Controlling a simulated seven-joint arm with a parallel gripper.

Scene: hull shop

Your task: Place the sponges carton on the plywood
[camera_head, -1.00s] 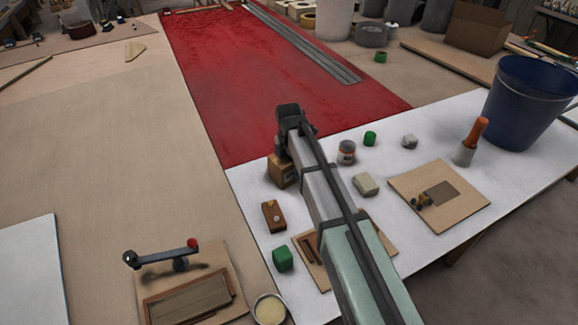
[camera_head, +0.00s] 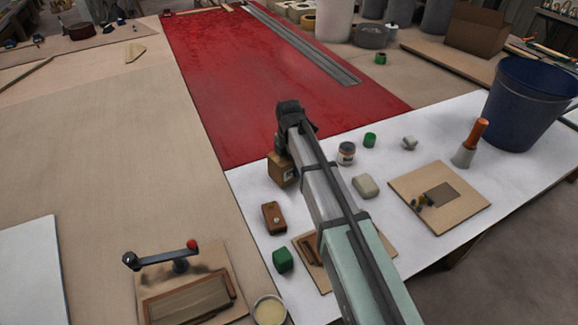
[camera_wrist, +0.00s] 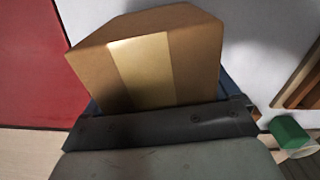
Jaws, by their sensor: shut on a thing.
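The brown carton (camera_head: 281,171), which I take to be the sponges carton, is at the far left corner of the white table, beside the red sheet. My gripper (camera_head: 284,150) is shut on it from above. In the wrist view the carton (camera_wrist: 165,62) fills the upper middle, with a pale tape band on it, held at the jaws (camera_wrist: 160,106). I cannot tell whether its underside touches the table. A wide tan sheet (camera_head: 105,150) that looks like plywood lies at the left. A smaller wooden board (camera_head: 455,212) with a dark patch lies on the white table.
A brown block (camera_head: 273,217), green block (camera_head: 282,259), jar (camera_head: 346,152) and beige block (camera_head: 364,186) stand around my arm. A blue bucket (camera_head: 530,105) is at the right. A board with a crank (camera_head: 160,258) is at the lower left. The red sheet (camera_head: 270,80) is mostly bare.

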